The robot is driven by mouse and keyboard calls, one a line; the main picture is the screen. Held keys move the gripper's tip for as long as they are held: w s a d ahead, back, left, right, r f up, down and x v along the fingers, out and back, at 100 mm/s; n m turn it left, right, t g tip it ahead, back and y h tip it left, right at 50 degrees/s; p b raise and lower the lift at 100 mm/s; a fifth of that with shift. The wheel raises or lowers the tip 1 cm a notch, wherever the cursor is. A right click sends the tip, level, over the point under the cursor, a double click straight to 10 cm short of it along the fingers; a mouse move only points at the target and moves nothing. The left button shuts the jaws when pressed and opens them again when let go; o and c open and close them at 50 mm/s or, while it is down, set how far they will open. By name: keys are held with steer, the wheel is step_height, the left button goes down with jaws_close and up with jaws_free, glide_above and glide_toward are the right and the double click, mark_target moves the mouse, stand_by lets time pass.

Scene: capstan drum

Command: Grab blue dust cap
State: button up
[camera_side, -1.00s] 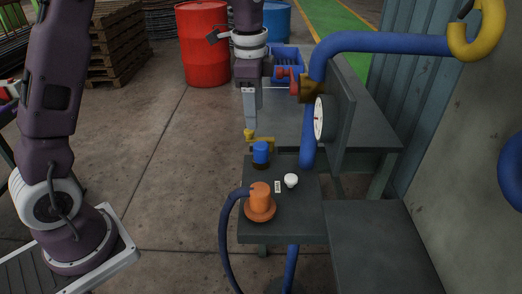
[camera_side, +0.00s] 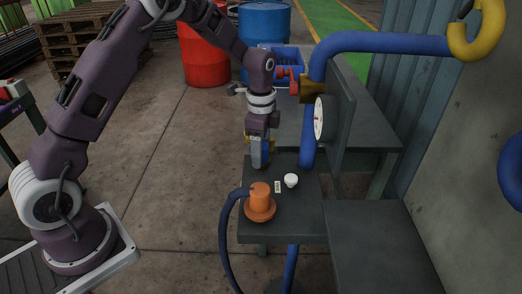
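The blue dust cap (camera_side: 265,149) stands at the far left corner of the small dark table, mostly hidden behind my gripper's finger. My gripper (camera_side: 259,156) points straight down at the cap, with its fingertips low beside it. One grey finger covers the near side of the cap. I cannot tell whether the fingers touch the cap or how far apart they are.
An orange fitting (camera_side: 260,204) with a dark blue hose stands near the table's front left. A white knob (camera_side: 291,180) and a small label lie beside it. A blue pipe (camera_side: 307,145) with a gauge (camera_side: 319,118) rises close to the right of my gripper.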

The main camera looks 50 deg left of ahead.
jaws_close()
